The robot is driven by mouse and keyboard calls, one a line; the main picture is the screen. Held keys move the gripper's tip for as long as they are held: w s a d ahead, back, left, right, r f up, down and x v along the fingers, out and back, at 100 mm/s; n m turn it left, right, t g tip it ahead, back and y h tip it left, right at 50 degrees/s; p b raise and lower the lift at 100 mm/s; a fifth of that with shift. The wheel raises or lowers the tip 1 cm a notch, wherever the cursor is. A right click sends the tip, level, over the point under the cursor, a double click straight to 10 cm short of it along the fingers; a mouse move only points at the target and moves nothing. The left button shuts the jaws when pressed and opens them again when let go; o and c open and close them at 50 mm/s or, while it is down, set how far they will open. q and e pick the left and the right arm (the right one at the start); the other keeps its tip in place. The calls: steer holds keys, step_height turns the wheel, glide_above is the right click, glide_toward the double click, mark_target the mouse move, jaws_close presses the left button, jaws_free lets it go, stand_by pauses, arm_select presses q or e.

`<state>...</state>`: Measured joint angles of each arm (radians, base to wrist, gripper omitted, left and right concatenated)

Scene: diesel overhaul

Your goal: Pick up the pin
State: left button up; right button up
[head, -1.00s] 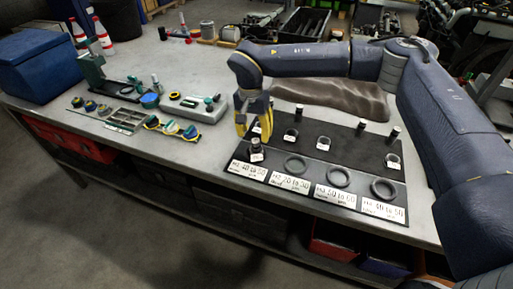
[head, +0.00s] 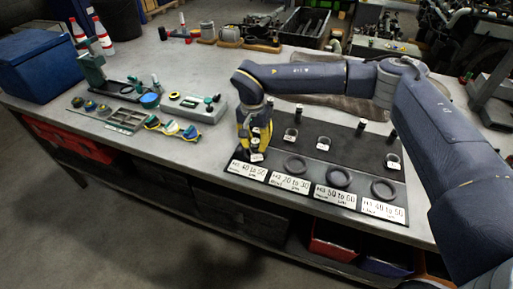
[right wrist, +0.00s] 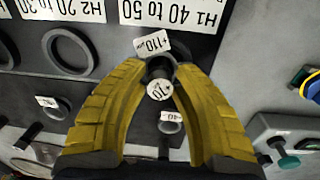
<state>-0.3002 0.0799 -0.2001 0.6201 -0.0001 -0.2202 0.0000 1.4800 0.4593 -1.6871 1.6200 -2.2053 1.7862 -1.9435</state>
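The pin (right wrist: 158,89), dark with a pale, numbered end face, stands at the front left spot of the black mat, by the "H1 40 to 50" plate (right wrist: 170,12). A white "+110" tag (right wrist: 152,43) sits beside its base. My right gripper (head: 254,148) is lowered over it, and its yellow fingers stand on both sides of the pin in the right wrist view (right wrist: 161,72). The fingers look open with narrow gaps; contact is not clear. My left gripper is out of view.
Front-row rings (head: 296,164) lie to the right on the black mat (head: 345,128). Behind are tagged dark pieces (head: 323,143) and upright pins (head: 361,127).

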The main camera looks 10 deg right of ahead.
jaws_close()
steer(key=shift+r, duration=0.15)
step_height(320, 180, up, 27)
glide_above(258, 140)
steer(key=shift+y, duration=0.3)
step_height(258, 140, down, 19)
steer(key=shift+f, duration=0.15)
steer(key=shift+w, duration=0.4)
steer(key=shift+f, duration=3.7)
